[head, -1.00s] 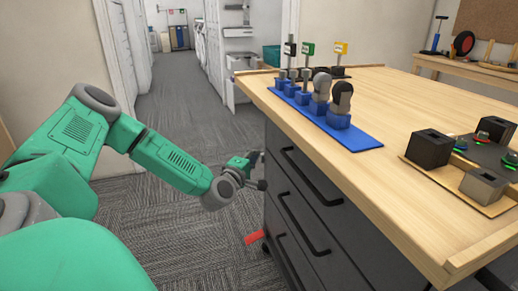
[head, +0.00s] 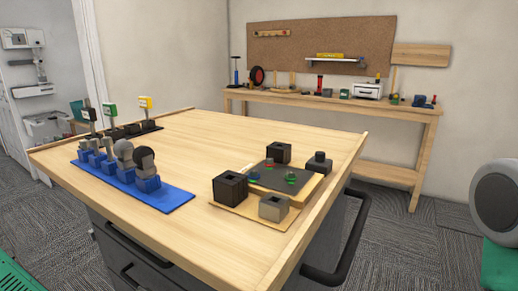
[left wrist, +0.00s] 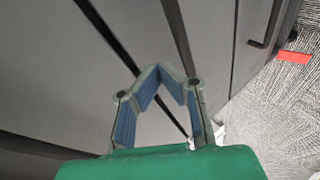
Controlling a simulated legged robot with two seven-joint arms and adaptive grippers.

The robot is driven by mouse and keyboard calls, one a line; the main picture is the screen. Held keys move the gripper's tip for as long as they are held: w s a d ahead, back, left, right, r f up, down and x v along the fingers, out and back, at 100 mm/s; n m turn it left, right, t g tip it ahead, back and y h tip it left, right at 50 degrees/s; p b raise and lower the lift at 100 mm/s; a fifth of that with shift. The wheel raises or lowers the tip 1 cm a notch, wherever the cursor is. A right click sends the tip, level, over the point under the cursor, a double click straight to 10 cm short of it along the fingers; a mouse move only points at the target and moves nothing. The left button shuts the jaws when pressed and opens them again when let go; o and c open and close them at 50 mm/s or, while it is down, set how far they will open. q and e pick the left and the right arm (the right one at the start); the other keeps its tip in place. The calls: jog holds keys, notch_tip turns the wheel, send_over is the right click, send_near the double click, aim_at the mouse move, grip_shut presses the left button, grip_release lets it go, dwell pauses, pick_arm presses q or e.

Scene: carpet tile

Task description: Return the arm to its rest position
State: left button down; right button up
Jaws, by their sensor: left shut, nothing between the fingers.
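My left gripper (left wrist: 160,72) shows in the left wrist view, its blue-lined fingers meeting at the tips with nothing between them. It is in front of the dark grey drawer fronts (left wrist: 65,60) of the workbench cabinet; whether it touches them I cannot tell. In the head view the left gripper is not seen; only a bit of green shows at the lower left corner. A grey and green part of my own arm shows at the right edge. My right gripper is not in view.
The wooden workbench top (head: 225,140) carries a blue tray (head: 175,200) of tools and a board (head: 235,212) with several dark blocks. A black handle (head: 345,255) sticks out at its right end. A red object (left wrist: 293,57) lies on the carpet. A wooden side table (head: 405,110) stands behind.

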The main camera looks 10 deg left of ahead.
pick_arm(q)
jog(key=s+d+f+m+g+h+p, duration=0.1)
jog(key=s+d+f+m+g, duration=0.1)
jog(key=s+d+m, duration=0.15)
jog(key=s+d+f+m+g+h, duration=0.1)
jog(key=s+d+f+m+g, duration=0.1)
jog(key=s+d, duration=0.25)
jog(key=s+a+f+m+g+y+p, duration=0.1)
jog(key=s+m+g+y+p, duration=0.2)
jog(key=s, duration=1.6)
jog(key=m+g, duration=0.4)
jog(key=m, duration=0.1)
jog(key=shift+s+a+g, duration=0.15)
jog(key=shift+a+g, duration=0.05)
jog(key=shift+g, duration=0.2)
jog(key=shift+f+m, duration=0.15)
jog(key=shift+m, duration=0.1)
jog(key=shift+f, duration=0.1)
